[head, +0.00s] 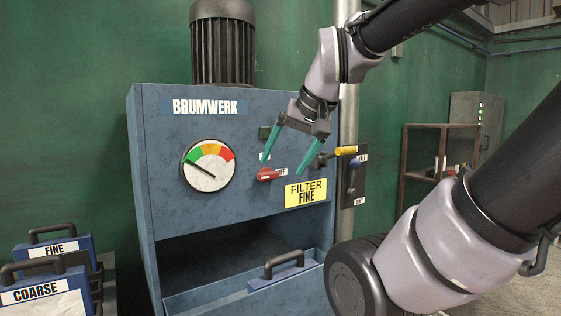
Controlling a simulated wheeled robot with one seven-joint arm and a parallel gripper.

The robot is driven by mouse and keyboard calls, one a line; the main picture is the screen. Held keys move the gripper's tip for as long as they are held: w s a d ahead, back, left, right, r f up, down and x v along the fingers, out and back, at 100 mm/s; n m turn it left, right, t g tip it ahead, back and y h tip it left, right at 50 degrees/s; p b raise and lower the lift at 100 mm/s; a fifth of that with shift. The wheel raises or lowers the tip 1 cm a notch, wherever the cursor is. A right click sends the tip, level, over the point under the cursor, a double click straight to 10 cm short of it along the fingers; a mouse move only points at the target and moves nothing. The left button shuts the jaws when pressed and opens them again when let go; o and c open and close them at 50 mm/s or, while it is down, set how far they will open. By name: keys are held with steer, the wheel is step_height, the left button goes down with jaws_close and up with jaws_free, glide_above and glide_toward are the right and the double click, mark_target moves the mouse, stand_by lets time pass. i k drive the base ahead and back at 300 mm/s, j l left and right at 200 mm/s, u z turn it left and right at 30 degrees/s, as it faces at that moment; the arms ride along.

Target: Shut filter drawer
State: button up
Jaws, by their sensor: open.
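The filter drawer (235,292) is a blue drawer low in the blue BRUMWERK machine (165,140). It stands pulled out, and a dark opening (215,250) shows above and behind it. Its front or inner part carries a black handle (284,262); my arm hides the drawer's right end and the frame cuts off its bottom. My gripper (284,167) has two green fingers, spread apart and empty. It is in front of the machine's panel, near the red switch (268,174) and above the drawer. I cannot tell whether it touches the panel.
A yellow FILTER FINE label (306,192) is on the panel. A dial gauge (208,165) and a yellow-handled lever (346,150) are nearby. Filter cassettes marked FINE (54,249) and COARSE (38,292) stand at left. A brown rack (405,165) stands at right.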

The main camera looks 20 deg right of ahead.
mark_target(303, 293)
steer(key=z, duration=0.55)
steer(key=k+j+z, duration=0.1)
steer(key=j, duration=0.3)
steer(key=k+j+z, duration=0.15)
steer(key=j, duration=0.3)
steer(key=k+j+z, duration=0.1)
steer(key=j, duration=0.3)
steer(key=k, duration=0.1)
